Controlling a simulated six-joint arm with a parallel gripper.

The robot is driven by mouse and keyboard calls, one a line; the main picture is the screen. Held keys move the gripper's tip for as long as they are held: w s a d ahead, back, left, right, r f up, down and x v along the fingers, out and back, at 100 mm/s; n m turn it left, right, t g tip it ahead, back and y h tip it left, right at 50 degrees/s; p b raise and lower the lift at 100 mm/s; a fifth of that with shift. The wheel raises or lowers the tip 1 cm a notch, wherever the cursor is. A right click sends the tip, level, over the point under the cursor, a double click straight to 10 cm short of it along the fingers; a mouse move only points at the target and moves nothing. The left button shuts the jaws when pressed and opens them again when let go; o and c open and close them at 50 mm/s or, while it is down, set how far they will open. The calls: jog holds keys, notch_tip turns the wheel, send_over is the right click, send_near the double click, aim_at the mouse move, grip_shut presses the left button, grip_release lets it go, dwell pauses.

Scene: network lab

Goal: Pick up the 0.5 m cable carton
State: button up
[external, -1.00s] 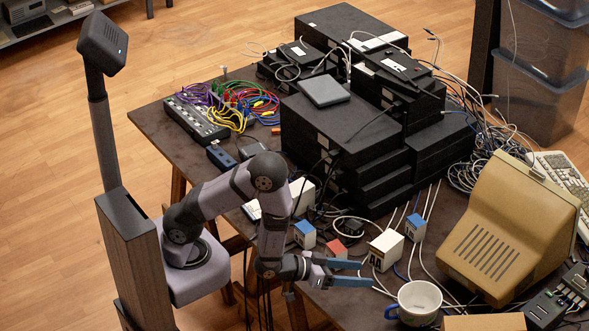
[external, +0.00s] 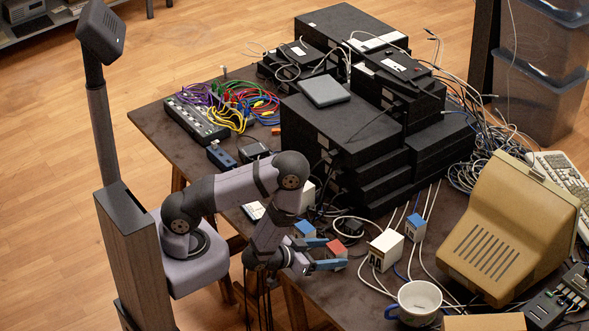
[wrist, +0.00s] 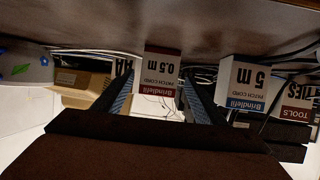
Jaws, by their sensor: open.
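The 0.5 m cable carton (wrist: 160,70) is a small white box with a red label band, upside down in the wrist view. In the external view its red top (external: 337,248) shows near the table's front edge. My gripper (external: 332,252) is open, with one blue finger on each side of the carton. In the wrist view the fingers (wrist: 160,92) stand left and right of it, with a gap on both sides. The carton's lower part is partly hidden by a finger in the external view.
A 5 m carton (wrist: 243,88) with a blue label stands close beside one finger; its blue top (external: 304,229) shows in the external view. A white carton (external: 385,249), another blue-topped box (external: 415,227), cables and a mug (external: 419,301) lie to the right. Stacked black devices (external: 340,135) rise behind.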

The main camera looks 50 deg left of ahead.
aim_at(344, 249)
jog(key=shift+w+f+b, duration=0.2)
jog(key=shift+w+b, duration=0.1)
jog(key=shift+w, duration=0.1)
jog(key=shift+w+r, duration=0.1)
jog(key=shift+w+d, duration=0.1)
jog(key=shift+w, duration=0.05)
jog(key=p+x, duration=0.2)
jog(key=x, duration=0.1)
jog(key=shift+w+d+r, duration=0.1)
jog(key=shift+w+r, duration=0.2)
jog(key=shift+w, duration=0.1)
jog(key=shift+w+d+f, duration=0.1)
jog(key=shift+w+f, duration=0.2)
jog(key=shift+w, duration=0.25)
jog(key=c, duration=1.2)
